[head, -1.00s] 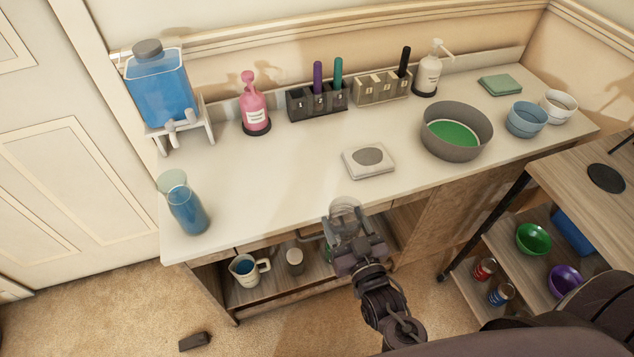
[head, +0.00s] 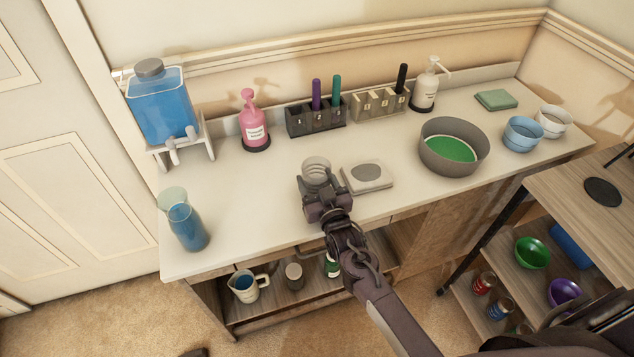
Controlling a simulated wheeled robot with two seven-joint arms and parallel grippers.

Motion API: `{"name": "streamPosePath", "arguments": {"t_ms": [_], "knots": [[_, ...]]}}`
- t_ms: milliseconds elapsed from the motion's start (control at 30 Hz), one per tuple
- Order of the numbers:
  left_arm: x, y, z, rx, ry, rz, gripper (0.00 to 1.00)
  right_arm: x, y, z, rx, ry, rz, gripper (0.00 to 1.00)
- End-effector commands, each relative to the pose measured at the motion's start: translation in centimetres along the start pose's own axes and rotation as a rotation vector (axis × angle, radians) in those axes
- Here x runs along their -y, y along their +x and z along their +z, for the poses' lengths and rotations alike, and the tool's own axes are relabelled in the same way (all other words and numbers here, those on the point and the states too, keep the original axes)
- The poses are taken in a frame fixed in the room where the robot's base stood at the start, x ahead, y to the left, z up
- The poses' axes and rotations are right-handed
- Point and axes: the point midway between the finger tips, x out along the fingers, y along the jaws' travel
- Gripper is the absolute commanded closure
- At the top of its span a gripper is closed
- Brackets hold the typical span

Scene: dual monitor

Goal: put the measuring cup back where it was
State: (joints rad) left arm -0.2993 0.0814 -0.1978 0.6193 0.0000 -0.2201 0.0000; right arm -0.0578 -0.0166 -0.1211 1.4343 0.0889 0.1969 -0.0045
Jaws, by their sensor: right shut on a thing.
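My right gripper (head: 319,187) is shut on a clear round measuring cup (head: 316,171). The gripper covers its lower part. It shows over the counter (head: 245,190), just left of the flat white scale-like pad (head: 368,176). I cannot tell whether the cup touches the counter. A jug with blue liquid (head: 244,284) stands on the shelf below. My left gripper is not in view.
A blue carafe (head: 187,226) stands at the counter's left end. A blue dispenser (head: 161,105), pink pump bottle (head: 254,122), marker holders (head: 317,119) and grey basin (head: 454,147) stand along the counter. The counter left of the cup is clear.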

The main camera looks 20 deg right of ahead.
Motion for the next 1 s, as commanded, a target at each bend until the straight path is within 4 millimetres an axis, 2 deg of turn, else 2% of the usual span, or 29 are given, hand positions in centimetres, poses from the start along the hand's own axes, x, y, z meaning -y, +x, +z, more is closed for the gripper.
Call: {"name": "streamPosePath", "arguments": {"t_ms": [33, 400, 433, 600, 933, 1000], "knots": [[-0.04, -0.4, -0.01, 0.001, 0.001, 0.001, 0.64, 0.0, -0.23, 0.39, 0.006, 0.0, 0.0, 0.69], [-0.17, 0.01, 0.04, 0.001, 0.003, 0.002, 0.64, -0.02, -0.29, 0.99, 0.004, -0.001, 0.0, 0.69], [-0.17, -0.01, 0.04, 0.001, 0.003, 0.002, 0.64, -0.02, -0.29, 1.0, 0.005, -0.001, 0.0, 0.39], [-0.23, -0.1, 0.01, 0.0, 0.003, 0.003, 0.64, -0.03, -0.31, 0.91, 0.005, -0.001, 0.0, 0.18], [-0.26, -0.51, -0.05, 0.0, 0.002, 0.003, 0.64, -0.03, -0.31, 0.38, 0.004, -0.001, 0.0, 0.18], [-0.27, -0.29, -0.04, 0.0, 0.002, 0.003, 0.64, -0.04, -1.12, 0.78, 0.007, -0.001, 0.0, 0.18]]}}
